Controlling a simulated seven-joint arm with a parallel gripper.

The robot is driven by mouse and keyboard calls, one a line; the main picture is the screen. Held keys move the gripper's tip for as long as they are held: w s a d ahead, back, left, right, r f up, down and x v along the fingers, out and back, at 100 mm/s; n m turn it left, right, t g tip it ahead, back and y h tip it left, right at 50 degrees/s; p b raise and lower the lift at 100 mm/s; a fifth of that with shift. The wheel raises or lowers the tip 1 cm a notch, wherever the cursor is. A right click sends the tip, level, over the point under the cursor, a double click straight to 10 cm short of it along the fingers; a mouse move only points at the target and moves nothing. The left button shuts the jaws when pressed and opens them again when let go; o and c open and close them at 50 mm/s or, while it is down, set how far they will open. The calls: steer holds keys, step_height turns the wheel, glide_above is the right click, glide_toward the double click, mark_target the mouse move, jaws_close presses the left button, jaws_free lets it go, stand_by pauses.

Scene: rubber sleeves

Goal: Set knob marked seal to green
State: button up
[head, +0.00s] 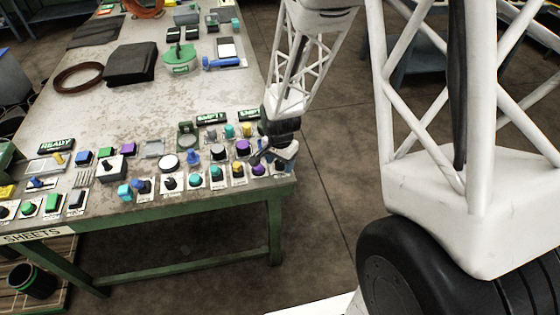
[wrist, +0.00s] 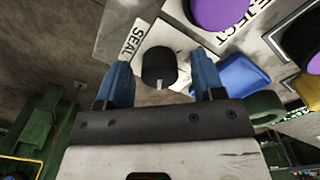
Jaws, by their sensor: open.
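In the wrist view, the knob marked SEAL (wrist: 158,67) is a black round knob on a white plate (wrist: 138,38) lettered SEAL. A pale pointer mark on the knob faces the bottom of the picture. A small green mark seems to show on the plate near the lettering; other colour marks are not clear. My gripper (wrist: 163,78) is open, with a blue finger on each side of the knob and visible gaps between.
A purple button (wrist: 222,12) on a REJECT plate, a blue block (wrist: 238,76) and a green rounded part (wrist: 264,106) crowd close by. In the head view, several knobs and buttons line the front of the table (head: 120,60). Open floor lies beyond its right edge.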

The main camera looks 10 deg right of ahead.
steer(key=shift+c, duration=0.2)
steer(key=c, duration=0.9)
steer(key=shift+n, duration=0.4)
steer(key=n, duration=1.1)
steer(key=o, duration=0.9)
